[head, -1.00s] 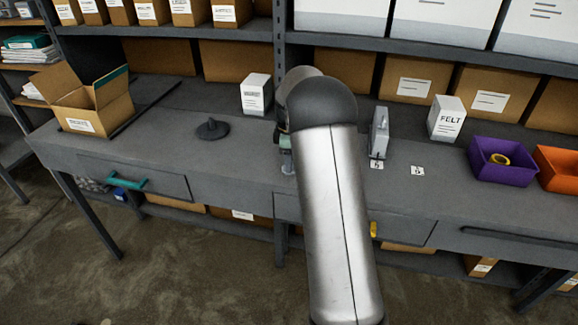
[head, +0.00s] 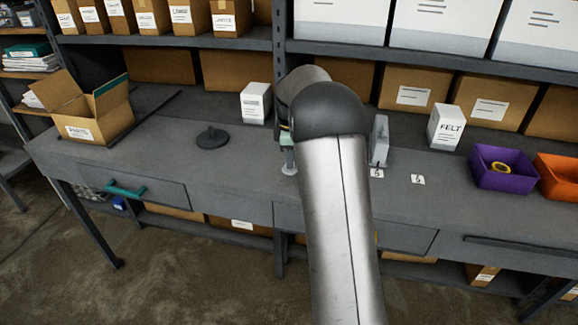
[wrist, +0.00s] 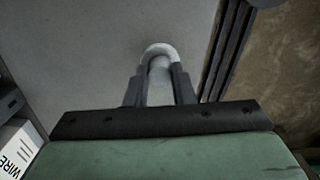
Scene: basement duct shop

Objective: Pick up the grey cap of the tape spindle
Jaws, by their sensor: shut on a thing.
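The grey cap (head: 289,169) is a small light grey piece with a wider lower end, at the middle of the bench in the head view. My gripper (head: 287,152) is shut on its narrow upper part, with the wider end below the fingers. In the wrist view my gripper (wrist: 160,88) has its two dark fingers on either side of the pale, rounded cap (wrist: 160,55). I cannot tell how far the cap is above the bench. The tape spindle (head: 212,138), a dark disc with a short post, stands to the left. My arm hides part of the bench.
A white box (head: 256,103) stands behind the spindle, an open carton (head: 95,112) at the far left. A grey upright block (head: 379,140), the FELT box (head: 446,128) and a purple bin (head: 505,177) stand right. The bench front between spindle and gripper is clear.

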